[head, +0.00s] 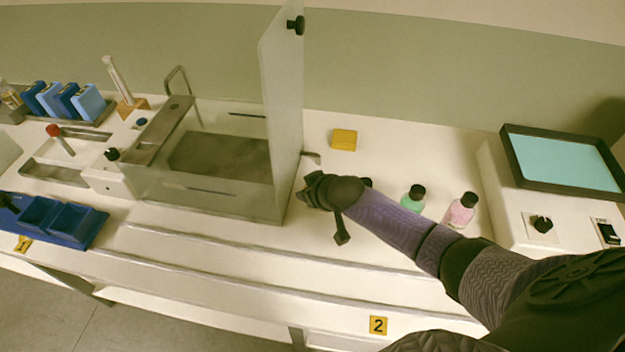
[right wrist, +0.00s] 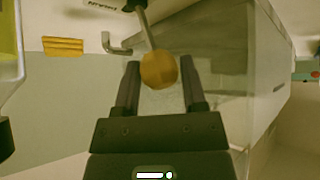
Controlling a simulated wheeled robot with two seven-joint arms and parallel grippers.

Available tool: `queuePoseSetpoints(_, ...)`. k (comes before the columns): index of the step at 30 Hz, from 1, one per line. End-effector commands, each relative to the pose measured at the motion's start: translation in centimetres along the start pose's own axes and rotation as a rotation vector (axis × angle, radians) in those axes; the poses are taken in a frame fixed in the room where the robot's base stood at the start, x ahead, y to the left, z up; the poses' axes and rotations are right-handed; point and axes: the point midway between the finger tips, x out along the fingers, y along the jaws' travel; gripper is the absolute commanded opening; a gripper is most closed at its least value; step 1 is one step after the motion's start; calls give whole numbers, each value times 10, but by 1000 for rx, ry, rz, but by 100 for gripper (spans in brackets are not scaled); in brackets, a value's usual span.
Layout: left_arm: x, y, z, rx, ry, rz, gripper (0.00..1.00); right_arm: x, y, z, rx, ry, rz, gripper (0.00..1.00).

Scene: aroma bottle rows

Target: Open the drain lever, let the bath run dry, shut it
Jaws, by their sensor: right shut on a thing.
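The bath (head: 262,205) is a clear-walled tank with a tall glass panel on its right; whether liquid stands in it I cannot tell. My right gripper (head: 312,192) is just outside the bath's right end. In the right wrist view my right gripper (right wrist: 160,88) is shut on the drain lever's yellow-brown ball knob (right wrist: 158,70), which sits between its fingers. The lever's thin metal rod (right wrist: 145,28) runs up from the knob, tilted. In the head view the gripper and wrist hide the lever. My left gripper is out of view.
A yellow block (head: 344,140) lies behind my right arm. A green bottle (head: 413,202) and a pink bottle (head: 461,214) stand close beside the forearm. A bent metal pipe (head: 312,157) sticks out by the bath's right wall. A screen unit (head: 560,160) stands at right.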

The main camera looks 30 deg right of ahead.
Motion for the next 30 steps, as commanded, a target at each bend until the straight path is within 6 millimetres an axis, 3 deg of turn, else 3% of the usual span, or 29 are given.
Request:
queuePoseSetpoints(17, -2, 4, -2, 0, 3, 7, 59, 1, -7, 9, 7, -17, -12, 0)
queuePoseSetpoints(18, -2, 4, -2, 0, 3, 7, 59, 1, -7, 9, 7, -17, -12, 60)
queuePoseSetpoints(21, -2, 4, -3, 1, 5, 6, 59, 1, -7, 8, 6, -14, -10, 81)
queuePoseSetpoints(30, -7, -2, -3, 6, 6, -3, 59, -5, -4, 4, 2, -6, -5, 81)
